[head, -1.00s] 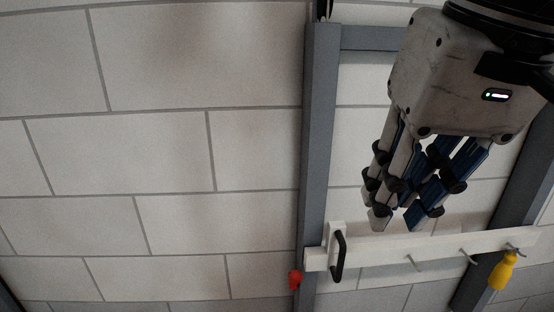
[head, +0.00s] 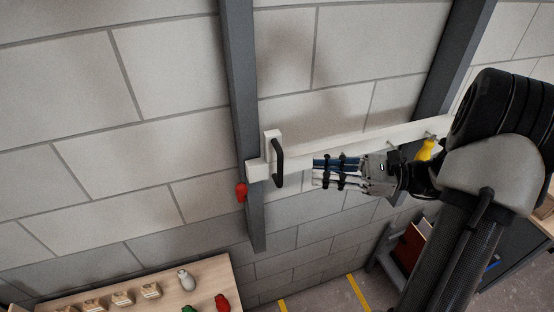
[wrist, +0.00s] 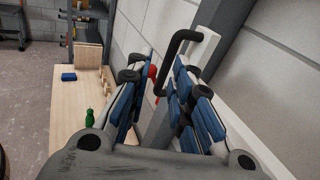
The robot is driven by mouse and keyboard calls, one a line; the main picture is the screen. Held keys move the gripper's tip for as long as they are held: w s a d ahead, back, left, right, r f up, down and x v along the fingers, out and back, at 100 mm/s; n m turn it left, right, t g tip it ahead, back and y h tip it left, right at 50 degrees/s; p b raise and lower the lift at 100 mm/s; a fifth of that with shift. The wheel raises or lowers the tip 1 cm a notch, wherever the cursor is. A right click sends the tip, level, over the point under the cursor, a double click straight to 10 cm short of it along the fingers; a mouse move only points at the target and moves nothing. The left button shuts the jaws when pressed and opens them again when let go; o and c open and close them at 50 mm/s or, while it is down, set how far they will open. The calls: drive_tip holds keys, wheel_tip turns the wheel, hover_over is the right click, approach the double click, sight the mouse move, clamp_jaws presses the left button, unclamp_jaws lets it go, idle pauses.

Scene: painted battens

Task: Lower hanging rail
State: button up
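The hanging rail (head: 350,144) is a white batten across two grey uprights, sloping slightly up to the right in the head view. A black handle (head: 279,163) stands on a white block at its left end; it also shows in the wrist view (wrist: 168,60). A red knob (head: 241,192) sits on the left upright just below the rail end. My gripper (head: 314,172) is right of the handle, its fingers pointing left at it. In the wrist view my gripper (wrist: 163,75) is open, with the handle just beyond the fingertips and no clear contact.
A yellow-handled tool (head: 427,149) hangs from the rail's right part, near my arm. A wooden table (head: 210,272) below left holds several wooden blocks and white, green and red bottle-like items. A dark bench (head: 505,258) stands at right. The wall left of the rail is bare.

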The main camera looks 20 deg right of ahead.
sight(280, 182)
drive_tip(key=w+a, duration=0.2)
drive_tip(key=w+a+f+m+t, duration=0.1)
drive_tip(key=w+a, duration=0.1)
drive_tip(key=a, duration=0.1)
drive_tip(key=w+a+m, duration=0.1)
drive_tip(key=w+a, duration=0.1)
drive_tip(key=a, duration=0.1)
drive_tip(key=shift+w+a+f+t, duration=0.25)
drive_tip(key=shift+w+f+t, duration=0.1)
drive_tip(key=shift+w+t, duration=0.05)
drive_tip(key=shift+c, duration=0.3)
clamp_jaws()
